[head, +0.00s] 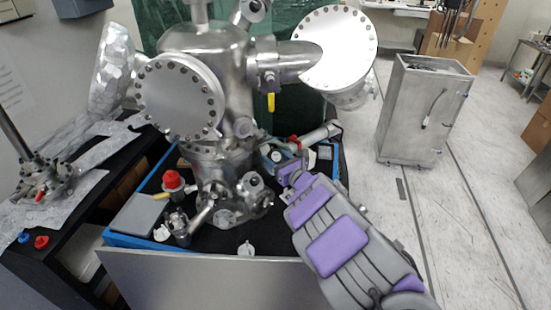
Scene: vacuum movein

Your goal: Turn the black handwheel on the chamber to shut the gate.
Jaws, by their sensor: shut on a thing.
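The steel vacuum chamber (212,75) stands in the middle of the head view, with large round bolted flanges. My grey and purple arm reaches in from the lower right. My gripper (284,168) is at the right side of the chamber's lower part, beside a side port and a steel tube. It is shut on a small dark part there, which looks like the black handwheel. The gripper and nearby fittings hide most of that wheel, so its rim and turn angle cannot be read. The gate inside the chamber is not visible.
A red-capped fitting (173,181) and small valves stand on the blue-edged bench left of the chamber's base. A yellow-handled valve (271,102) hangs above my gripper. A tall metal cabinet (424,110) stands on the right, with clear floor around it. A foil-covered table is at left.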

